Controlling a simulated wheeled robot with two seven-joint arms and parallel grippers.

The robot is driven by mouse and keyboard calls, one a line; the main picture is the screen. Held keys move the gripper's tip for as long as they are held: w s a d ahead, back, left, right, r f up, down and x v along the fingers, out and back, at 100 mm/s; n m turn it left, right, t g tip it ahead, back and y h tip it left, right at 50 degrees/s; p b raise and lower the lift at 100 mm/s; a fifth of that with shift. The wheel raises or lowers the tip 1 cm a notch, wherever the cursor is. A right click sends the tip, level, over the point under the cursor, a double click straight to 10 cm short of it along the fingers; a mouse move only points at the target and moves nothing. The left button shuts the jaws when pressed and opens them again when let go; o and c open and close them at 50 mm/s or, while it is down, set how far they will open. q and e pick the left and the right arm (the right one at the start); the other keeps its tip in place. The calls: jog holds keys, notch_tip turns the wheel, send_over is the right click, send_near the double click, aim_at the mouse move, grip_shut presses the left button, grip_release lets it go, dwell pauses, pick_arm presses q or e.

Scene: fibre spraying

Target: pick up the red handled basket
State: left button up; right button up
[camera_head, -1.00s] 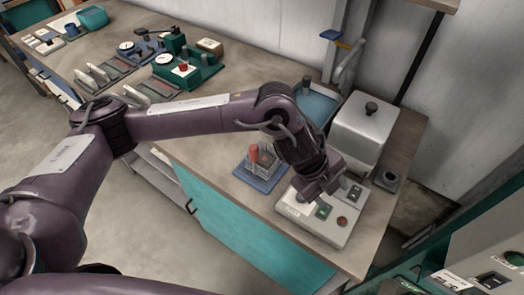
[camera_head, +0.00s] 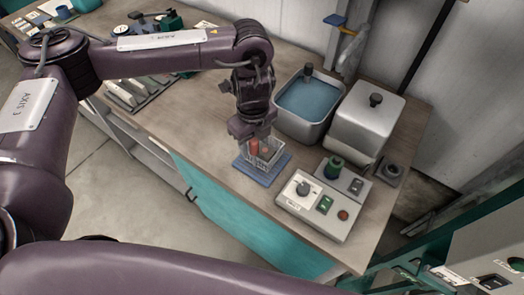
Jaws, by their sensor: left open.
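The red handled basket (camera_head: 268,153) is a small wire basket with a red upright handle. It stands on a blue mat (camera_head: 262,174) on the workbench, near its front edge. My left gripper (camera_head: 251,138) points down right above the basket, at the height of the red handle. It is open; the gripper hides part of the handle, and I cannot tell whether the fingers touch it. My right gripper is not in view.
A metal basin of blue liquid (camera_head: 306,99) stands behind the basket. A lidded metal box (camera_head: 366,118) is to its right. A control box with knobs and buttons (camera_head: 317,207) sits at the front right. Bare bench top lies left of the mat.

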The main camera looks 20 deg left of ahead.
pick_arm(q)
notch_tip(320, 180, down, 2)
jog(key=shift+s+a+f, duration=0.15)
jog(key=shift+w+f, duration=0.2)
jog(key=shift+f, duration=0.35)
jog(key=shift+r, duration=0.1)
grip_shut()
